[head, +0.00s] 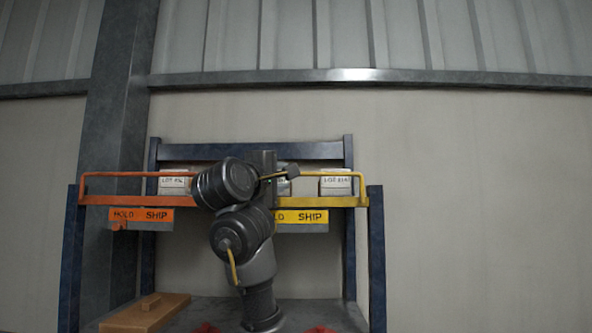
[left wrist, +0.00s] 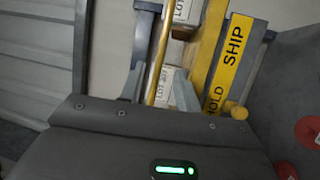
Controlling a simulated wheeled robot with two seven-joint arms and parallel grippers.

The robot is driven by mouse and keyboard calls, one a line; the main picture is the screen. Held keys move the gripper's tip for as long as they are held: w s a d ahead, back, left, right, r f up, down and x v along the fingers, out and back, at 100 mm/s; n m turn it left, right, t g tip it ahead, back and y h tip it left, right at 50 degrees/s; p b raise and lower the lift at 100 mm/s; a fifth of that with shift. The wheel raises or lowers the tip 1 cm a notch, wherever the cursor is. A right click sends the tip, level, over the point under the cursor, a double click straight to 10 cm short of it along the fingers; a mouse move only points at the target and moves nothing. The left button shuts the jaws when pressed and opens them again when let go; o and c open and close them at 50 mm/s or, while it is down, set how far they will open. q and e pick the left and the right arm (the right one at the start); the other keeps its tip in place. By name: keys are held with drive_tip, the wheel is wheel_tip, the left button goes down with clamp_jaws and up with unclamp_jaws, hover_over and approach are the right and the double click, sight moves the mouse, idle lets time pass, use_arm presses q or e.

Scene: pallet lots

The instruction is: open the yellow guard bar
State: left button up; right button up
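The yellow guard bar (head: 320,201) spans the right half of a blue rack, with a thin upper rail and a broad lower rail carrying a HOLD SHIP label (head: 309,217). It also shows in the left wrist view (left wrist: 203,55). My left gripper (head: 287,172) is at the bar's upper rail, near the rack's middle. In the left wrist view its two fingers (left wrist: 158,88) stand apart, with the thin yellow rail running between them and a gap seeming to show beside it. My arm hides the bar's left end in the head view. My right gripper is not in view.
An orange guard bar (head: 130,200) crosses the rack's left half. White lot boxes (head: 335,184) sit behind the bars. A wooden block (head: 145,312) lies low at the left. Red discs (left wrist: 308,132) show at the right of the wrist view. The wall right of the rack is clear.

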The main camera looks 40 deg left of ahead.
use_arm(q)
drive_tip(key=p+x, duration=0.4)
drive_tip(key=x, duration=0.4)
drive_tip(key=shift+w, duration=0.1)
clamp_jaws()
